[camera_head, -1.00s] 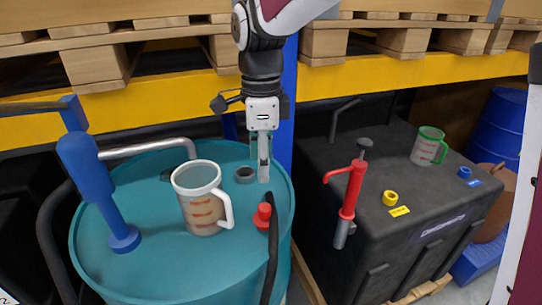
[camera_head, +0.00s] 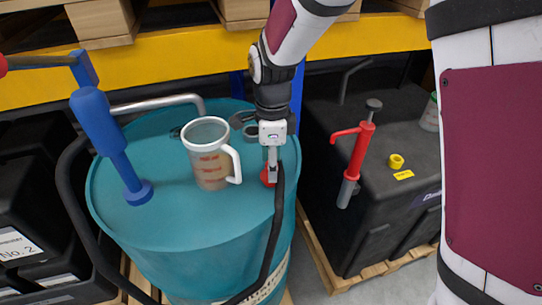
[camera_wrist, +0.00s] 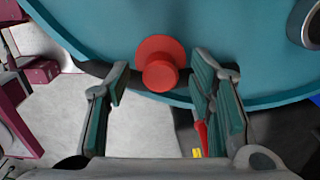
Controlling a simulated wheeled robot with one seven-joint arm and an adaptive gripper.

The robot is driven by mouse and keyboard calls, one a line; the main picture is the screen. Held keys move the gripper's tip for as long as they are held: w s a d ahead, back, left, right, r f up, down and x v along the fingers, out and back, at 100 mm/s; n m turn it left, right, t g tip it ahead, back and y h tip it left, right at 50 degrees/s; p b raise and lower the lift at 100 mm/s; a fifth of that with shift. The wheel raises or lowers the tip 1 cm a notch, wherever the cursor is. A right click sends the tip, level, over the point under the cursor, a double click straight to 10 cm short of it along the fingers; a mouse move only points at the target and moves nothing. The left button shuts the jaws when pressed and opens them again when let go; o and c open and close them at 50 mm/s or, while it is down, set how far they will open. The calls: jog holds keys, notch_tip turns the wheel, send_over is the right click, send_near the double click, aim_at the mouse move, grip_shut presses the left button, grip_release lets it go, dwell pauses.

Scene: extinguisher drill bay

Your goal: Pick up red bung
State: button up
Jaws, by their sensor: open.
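The red bung (camera_wrist: 160,64) sits on the teal drum top (camera_wrist: 85,30) close to its rim. In the wrist view it lies beyond and between the fingertips of my gripper (camera_wrist: 164,85), which is open and empty. In the head view my gripper (camera_head: 271,178) points down over the bung (camera_head: 266,177) and hides most of it. I cannot tell from these views whether a finger touches the bung.
A clear jug with a white handle (camera_head: 209,165) stands left of my gripper on the drum. A blue pump (camera_head: 112,145) rises farther left. A black hose (camera_head: 277,215) runs close by.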

jog(key=shift+f, duration=0.65)
grip_shut()
